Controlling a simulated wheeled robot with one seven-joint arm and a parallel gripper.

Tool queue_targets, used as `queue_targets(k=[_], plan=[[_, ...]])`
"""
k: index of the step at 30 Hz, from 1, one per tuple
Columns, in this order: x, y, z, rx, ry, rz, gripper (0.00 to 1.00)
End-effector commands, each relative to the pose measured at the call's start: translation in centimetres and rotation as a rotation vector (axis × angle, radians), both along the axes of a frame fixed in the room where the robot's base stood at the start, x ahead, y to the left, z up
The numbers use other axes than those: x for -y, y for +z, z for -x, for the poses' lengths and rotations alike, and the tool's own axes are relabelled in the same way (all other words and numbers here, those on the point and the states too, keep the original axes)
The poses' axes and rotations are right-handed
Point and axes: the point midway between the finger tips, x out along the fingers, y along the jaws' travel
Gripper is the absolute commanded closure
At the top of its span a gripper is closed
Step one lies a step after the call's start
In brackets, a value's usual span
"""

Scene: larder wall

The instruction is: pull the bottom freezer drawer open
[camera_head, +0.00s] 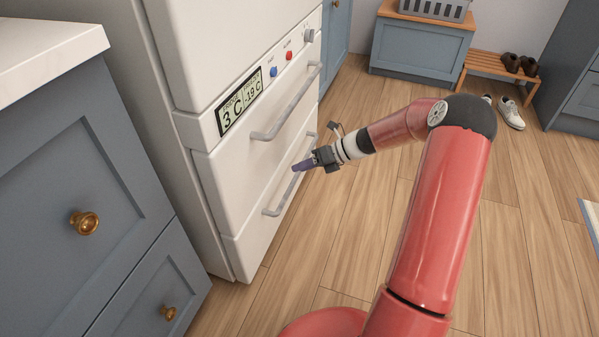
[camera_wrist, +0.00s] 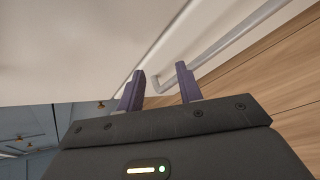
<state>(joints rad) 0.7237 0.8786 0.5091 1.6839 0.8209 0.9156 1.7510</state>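The white freezer stands left of centre in the head view. Its bottom drawer (camera_head: 256,243) looks shut, flush with the front above it. The drawer's grey bar handle (camera_head: 274,211) runs along its top; my gripper hides part of it. My gripper (camera_head: 299,167) has purple fingers and is at the freezer front, close to this lower handle. In the wrist view my gripper (camera_wrist: 160,85) has its two fingers apart with nothing clearly held. A grey bar handle (camera_wrist: 225,43) shows beyond the fingers, its near end in line with the gap. I cannot tell whether they touch.
Another bar handle (camera_head: 275,132) is on the drawer above, below a display panel (camera_head: 240,101) with knobs. Blue cabinets (camera_head: 75,190) stand at the left. The wooden floor (camera_head: 340,245) before the freezer is clear. A bench (camera_head: 498,66) with shoes is farther back.

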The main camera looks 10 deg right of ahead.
Motion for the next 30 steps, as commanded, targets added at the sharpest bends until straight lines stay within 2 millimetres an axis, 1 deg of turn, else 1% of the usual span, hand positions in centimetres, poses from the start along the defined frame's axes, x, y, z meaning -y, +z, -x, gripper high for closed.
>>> queue_targets(k=[1,3,6,9,12,14,17,27,30], plan=[[1.2,-2.2,-1.0,-0.077,-0.1,-0.099,0.64],[2.6,-4.2,-2.3,-0.176,-0.225,-0.227,0.64],[4.4,-6.6,-3.7,-0.299,-0.37,-0.392,0.64],[5.9,-8.3,-4.5,-0.387,-0.47,-0.517,0.64],[6.8,-9.3,-5.0,-0.44,-0.526,-0.592,0.64],[7.0,-9.6,-5.2,-0.456,-0.541,-0.612,0.64],[6.5,-9.8,-5.6,-0.464,-0.547,-0.622,0.64],[2.2,-10.9,-8.4,-0.462,-0.543,-0.619,0.64],[1.4,-11.0,-9.0,-0.461,-0.545,-0.618,0.64]])
